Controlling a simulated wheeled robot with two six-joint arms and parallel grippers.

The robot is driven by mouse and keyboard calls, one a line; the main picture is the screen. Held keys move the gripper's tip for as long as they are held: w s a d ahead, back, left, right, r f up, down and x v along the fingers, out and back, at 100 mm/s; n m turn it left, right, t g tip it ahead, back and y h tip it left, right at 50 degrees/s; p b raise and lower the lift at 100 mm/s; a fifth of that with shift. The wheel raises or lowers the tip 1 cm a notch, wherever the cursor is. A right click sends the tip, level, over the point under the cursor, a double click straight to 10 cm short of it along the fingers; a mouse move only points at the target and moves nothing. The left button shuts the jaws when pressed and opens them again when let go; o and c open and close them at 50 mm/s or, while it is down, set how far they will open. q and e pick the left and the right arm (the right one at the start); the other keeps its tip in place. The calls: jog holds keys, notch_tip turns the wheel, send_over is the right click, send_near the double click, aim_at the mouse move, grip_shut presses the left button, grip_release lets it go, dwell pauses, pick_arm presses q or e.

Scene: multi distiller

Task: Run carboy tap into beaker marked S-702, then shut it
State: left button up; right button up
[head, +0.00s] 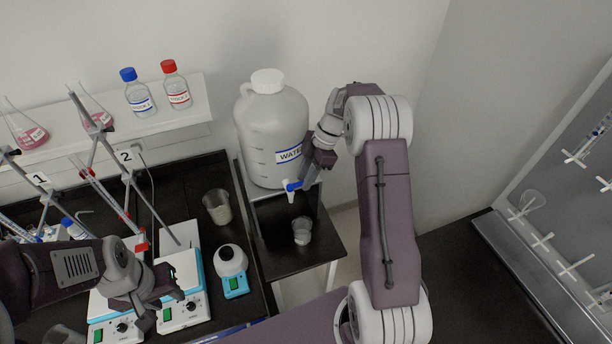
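The white carboy (268,130) with a blue-edged "WATER" label stands on a raised stand against the back wall. Its tap (291,188), with a blue handle, sticks out at the lower front. A small clear beaker (302,231) stands on the dark lower shelf, below and slightly right of the tap; its marking cannot be read. My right gripper (304,181) is at the tap's right side, close to the blue handle; whether it touches or grips it is unclear. My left gripper (163,301) hangs over the stirrers at lower left, fingers apart, holding nothing visible.
Hotplate stirrers (183,311) and clamp stands (128,190) crowd the left bench. A wall shelf (150,122) holds bottles and flasks. The right bench (470,290) is mostly clear.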

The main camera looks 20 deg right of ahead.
jog(key=shift+d+r, duration=0.15)
jog(key=shift+r, duration=0.05)
jog(key=b+v, duration=0.2)
jog(key=v, duration=0.6)
jog(key=shift+r, duration=0.3)
